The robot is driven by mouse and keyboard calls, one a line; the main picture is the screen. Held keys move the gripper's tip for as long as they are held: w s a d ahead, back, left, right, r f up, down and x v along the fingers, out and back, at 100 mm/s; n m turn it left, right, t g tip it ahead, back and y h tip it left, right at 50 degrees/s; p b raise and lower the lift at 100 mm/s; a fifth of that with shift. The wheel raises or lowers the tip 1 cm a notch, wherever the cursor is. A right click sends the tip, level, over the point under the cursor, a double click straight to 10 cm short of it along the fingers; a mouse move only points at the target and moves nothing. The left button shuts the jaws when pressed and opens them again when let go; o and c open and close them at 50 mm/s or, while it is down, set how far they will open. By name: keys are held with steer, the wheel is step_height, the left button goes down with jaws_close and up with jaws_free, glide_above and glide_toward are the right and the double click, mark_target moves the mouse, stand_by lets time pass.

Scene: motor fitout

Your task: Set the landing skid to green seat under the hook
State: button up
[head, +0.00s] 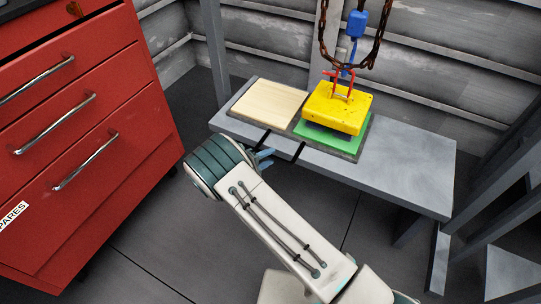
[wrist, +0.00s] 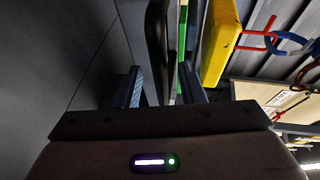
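The landing skid (head: 297,130) is a flat dark-edged tray on the grey bench, with a pale wooden seat (head: 268,101) at left and a green seat (head: 340,140) at right. A yellow block (head: 338,107) with a red bail is over the green seat, below the blue hook (head: 351,45); I cannot tell whether it touches. Two dark bars (head: 298,152) stick out from the skid's front. My gripper (head: 265,158) is at the bench's front edge by these bars. In the wrist view my gripper (wrist: 161,88) has its fingers apart, with a dark bar (wrist: 157,35) between them.
The grey bench (head: 410,168) is bare to the right of the skid. A red drawer cabinet (head: 85,130) stands at left. A rusty chain (head: 365,60) hangs over the bench. Grey metal posts (head: 500,180) stand at right. The floor before the bench is clear.

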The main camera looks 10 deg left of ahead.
steer(key=p+v, duration=0.2)
steer(key=v, duration=1)
steer(key=d+r+m+g+y+p, duration=0.1)
steer(key=d+r+m+g+p, duration=0.35)
steer(key=d+r+m, duration=0.5)
steer(key=w+d+r+m+g+p, duration=0.1)
steer(key=d+r+m+g+p, duration=0.35)
steer(key=r, duration=0.85)
steer(key=d+r+m+g+y+p, duration=0.15)
steer(key=d+r+m+p, duration=0.35)
steer(key=d+r+m, duration=0.55)
steer(key=s+d+r+m+y+p, duration=0.2)
steer(key=s+d+r+m+p, duration=0.2)
steer(key=r+m, duration=0.3)
steer(key=s+d+r+m+y+p, duration=0.2)
steer(key=s+d+r+m+p, duration=0.3)
steer(key=s+r+m, duration=0.2)
steer(key=s+d+r+m+y+p, duration=0.3)
steer(key=s+d+r+m+p, duration=0.1)
steer(key=r+m, duration=0.5)
step_height(320, 180, up, 2)
steer(key=shift+s+d+r+t+p, duration=0.15)
steer(key=shift+s+d+t+p, duration=0.25)
steer(key=shift+s, duration=0.75)
